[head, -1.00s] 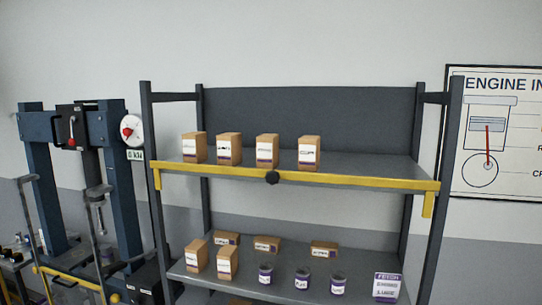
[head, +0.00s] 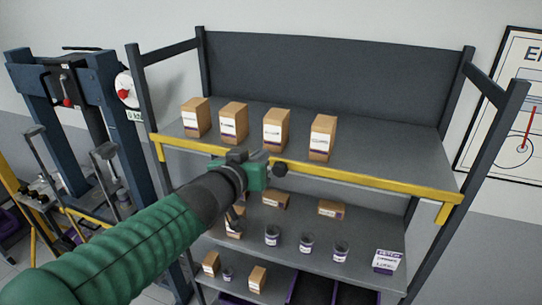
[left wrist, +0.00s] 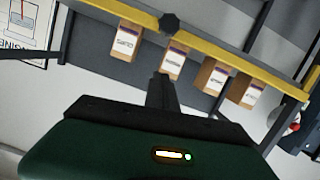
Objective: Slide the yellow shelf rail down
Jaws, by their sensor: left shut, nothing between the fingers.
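The yellow shelf rail (head: 370,182) runs across the front edge of the upper shelf, in front of the boxes. It has a black round knob (head: 280,169) near its middle and a short bent-down end at each side. My left gripper (head: 268,160) is shut and empty, close to the knob on its left; I cannot tell whether it touches the rail. My green left arm hides part of the rail's left half and the shelves below. In the left wrist view the rail (left wrist: 230,48) and knob (left wrist: 169,22) show beyond the shut fingers (left wrist: 161,82). My right gripper is not in view.
Several cardboard boxes (head: 276,130) stand on the upper shelf behind the rail. Lower shelves hold small boxes, jars (head: 306,243) and a white-and-purple box (head: 386,261). Dark shelf posts (head: 485,170) stand at both sides. A blue press frame (head: 100,130) stands at the left.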

